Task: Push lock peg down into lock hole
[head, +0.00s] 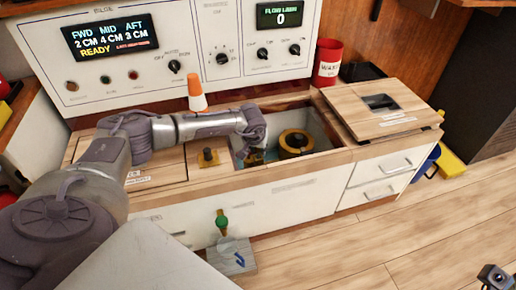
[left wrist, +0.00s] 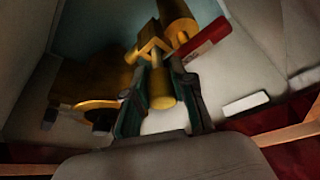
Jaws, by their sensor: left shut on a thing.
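My left gripper (head: 253,157) reaches down into the open compartment in the counter. In the left wrist view its two dark fingers (left wrist: 162,105) are shut on a yellow peg (left wrist: 161,90), which I take to be the lock peg. A red tag (left wrist: 204,40) is beside the peg's far end. A yellow cylinder (left wrist: 177,18) lies just beyond. I cannot make out the lock hole; the gripper and peg may cover it. Part of my right gripper (head: 495,277) seems to show at the lower right corner; its jaws are unclear.
A round yellow-and-black fitting (head: 294,143) sits in the compartment, right of the gripper. A brass block with a knob (head: 208,157) is left of it. A wooden lid (head: 350,112) lies at the right. The panel rises behind.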

